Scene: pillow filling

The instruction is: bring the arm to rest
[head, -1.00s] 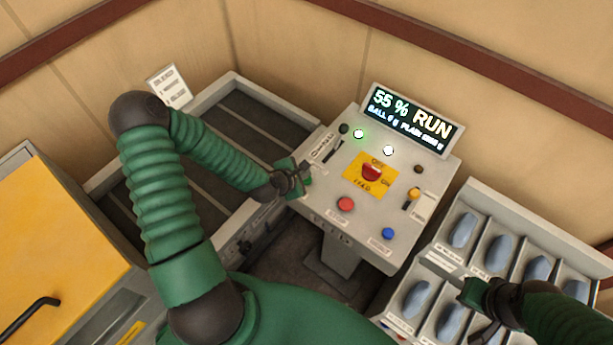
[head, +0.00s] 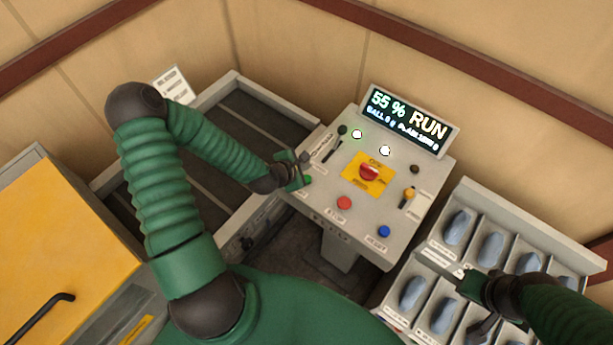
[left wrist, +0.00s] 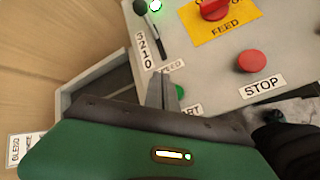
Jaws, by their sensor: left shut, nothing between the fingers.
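My left gripper (head: 302,170) is at the left edge of the grey control panel (head: 330,200), by the green start button (head: 308,180). In the left wrist view its fingers (left wrist: 163,92) are together and empty, and they partly cover the green button (left wrist: 180,91) and its label. I cannot tell whether they touch the panel. My left arm bends over from the left. My right gripper (head: 478,306) is over the tray of bins at the lower right; its fingers are too unclear to read.
The panel's display (head: 410,120) reads 55 % RUN. The panel carries a red feed knob (head: 369,171), a red stop button (head: 344,202) and a blue button (head: 384,231). Grey-blue pieces lie in the bin tray (head: 550,228). A yellow-topped cabinet (head: 60,240) stands left.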

